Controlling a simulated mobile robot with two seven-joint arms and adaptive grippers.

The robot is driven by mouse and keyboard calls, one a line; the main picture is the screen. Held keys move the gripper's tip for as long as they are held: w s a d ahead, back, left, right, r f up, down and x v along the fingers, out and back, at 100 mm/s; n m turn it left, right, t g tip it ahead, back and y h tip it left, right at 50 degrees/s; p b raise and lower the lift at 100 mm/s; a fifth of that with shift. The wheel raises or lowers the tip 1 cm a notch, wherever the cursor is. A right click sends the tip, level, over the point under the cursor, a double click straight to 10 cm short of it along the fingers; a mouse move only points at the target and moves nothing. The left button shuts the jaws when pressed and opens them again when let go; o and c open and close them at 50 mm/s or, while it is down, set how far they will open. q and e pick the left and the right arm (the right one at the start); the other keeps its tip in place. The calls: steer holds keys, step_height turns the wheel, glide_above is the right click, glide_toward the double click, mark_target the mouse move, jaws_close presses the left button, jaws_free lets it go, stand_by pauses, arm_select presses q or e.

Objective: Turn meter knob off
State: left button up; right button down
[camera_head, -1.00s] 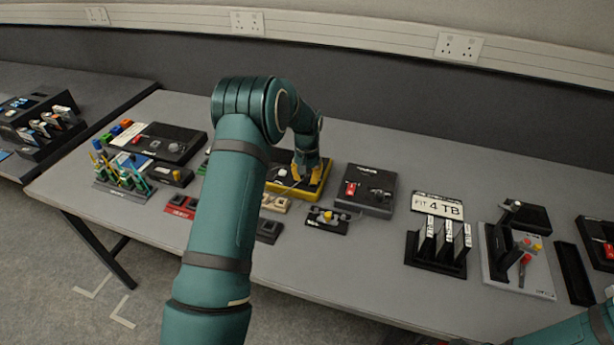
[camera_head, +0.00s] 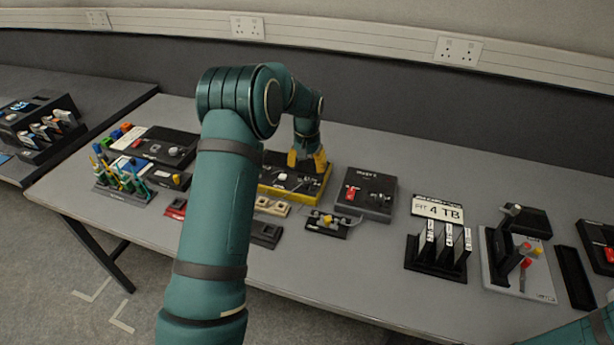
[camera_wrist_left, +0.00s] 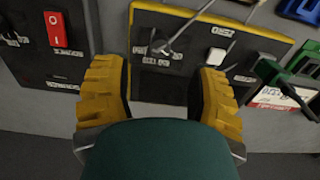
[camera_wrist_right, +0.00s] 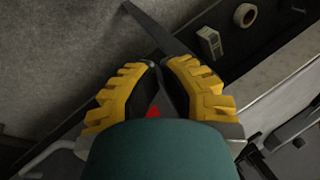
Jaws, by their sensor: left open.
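The meter is a black box with a yellow rim (camera_head: 318,194) in the middle of the table. In the left wrist view its black face (camera_wrist_left: 180,75) shows a grey metal pointer or probe across the knob area (camera_wrist_left: 160,46) and a white square button (camera_wrist_left: 216,56). Its labels are too blurred to read. My left gripper (camera_head: 308,160) is open and empty above the meter's back right part; its yellow fingers flank the meter's face in the wrist view. My right gripper (camera_wrist_right: 160,66) has its fingertips nearly together, away from the meter; something red shows between its fingers.
A black box with a red switch (camera_head: 366,190) stands right of the meter. A small black block with a yellow knob (camera_head: 330,222) lies in front. Drive rack (camera_head: 437,258) and grey lever panel (camera_head: 520,265) stand further right. My left arm hides part of the table.

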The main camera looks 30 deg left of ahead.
mark_target(307, 181)
arm_select(q)
steer(key=shift+r, duration=2.8)
steer(key=shift+r, duration=0.1)
